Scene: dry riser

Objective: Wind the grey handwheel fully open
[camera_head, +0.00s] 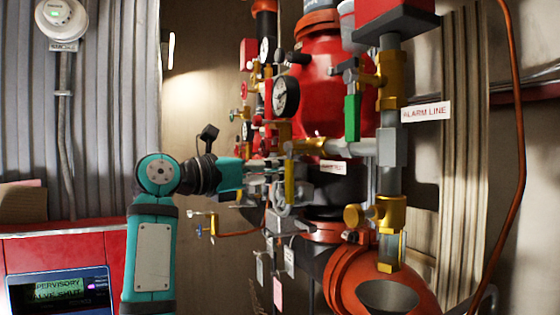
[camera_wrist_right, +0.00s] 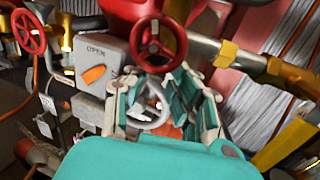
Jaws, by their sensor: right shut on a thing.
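The grey handwheel (camera_wrist_right: 150,103) shows in the right wrist view between the fingers of my right gripper (camera_wrist_right: 156,92), below a red handwheel (camera_wrist_right: 158,45). My right gripper is shut on the grey handwheel, with a teal-padded finger on either side. In the head view my right gripper (camera_head: 266,168) reaches the pipework from the left. There the wheel is mostly hidden by the gripper and fittings. My left gripper is not in view.
A grey box marked OPEN with an orange indicator (camera_wrist_right: 94,74) sits beside the wheel. A pressure gauge (camera_head: 285,96), brass valves (camera_head: 391,80) and an orange-red pipe (camera_head: 375,275) crowd the right. A panel screen (camera_head: 58,291) reads SUPERVISORY VALVE SHUT.

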